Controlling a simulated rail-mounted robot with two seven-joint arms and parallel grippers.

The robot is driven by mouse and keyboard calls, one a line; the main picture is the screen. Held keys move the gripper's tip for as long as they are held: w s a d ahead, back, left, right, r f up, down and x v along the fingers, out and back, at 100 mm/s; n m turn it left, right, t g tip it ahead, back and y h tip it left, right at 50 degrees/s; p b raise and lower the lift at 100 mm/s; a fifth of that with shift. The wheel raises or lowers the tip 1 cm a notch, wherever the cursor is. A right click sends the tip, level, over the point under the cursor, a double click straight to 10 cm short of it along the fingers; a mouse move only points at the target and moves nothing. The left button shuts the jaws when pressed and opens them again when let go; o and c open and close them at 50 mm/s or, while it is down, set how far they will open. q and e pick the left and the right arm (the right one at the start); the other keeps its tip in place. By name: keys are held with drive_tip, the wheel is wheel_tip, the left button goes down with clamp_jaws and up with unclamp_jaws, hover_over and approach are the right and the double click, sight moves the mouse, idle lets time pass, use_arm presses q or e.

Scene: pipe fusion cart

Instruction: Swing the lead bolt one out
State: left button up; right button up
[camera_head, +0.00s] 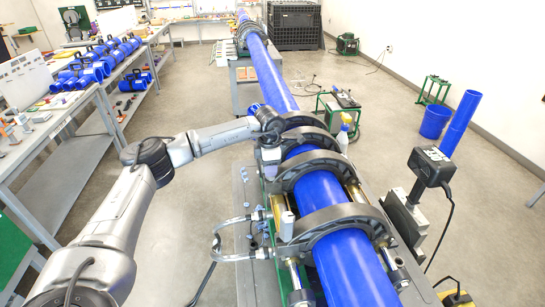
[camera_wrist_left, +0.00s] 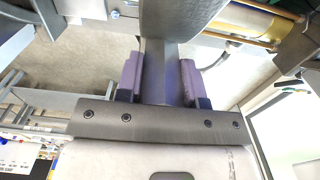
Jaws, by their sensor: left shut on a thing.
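My left gripper (camera_head: 270,152) is at the left side of the dark clamp rings around the blue pipe (camera_head: 320,190). In the left wrist view its two purple-padded fingers (camera_wrist_left: 160,80) stand on either side of a grey bolt piece (camera_wrist_left: 158,60) and are shut on it. I take this piece to be lead bolt one; in the head view the gripper and wrist mostly hide it. A dark clamp part (camera_wrist_left: 182,18) is right beyond the fingertips. Another light grey bolt (camera_head: 287,226) stands upright at the left side of the nearest clamp ring (camera_head: 335,222). My right gripper is not in view.
Hydraulic hoses (camera_head: 228,240) loop at the cart's left side. A black control box (camera_head: 430,166) stands to the right of the cart. A bench (camera_head: 60,115) with several blue fittings is at the left. Open floor lies between bench and cart.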

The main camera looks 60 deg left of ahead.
use_arm(q)
drive_tip(key=shift+s+a+f, duration=0.1)
drive_tip(key=shift+s+a, duration=0.15)
drive_tip(key=shift+s, duration=0.35)
drive_tip(key=shift+s+a+f, duration=0.1)
drive_tip(key=shift+s, duration=0.1)
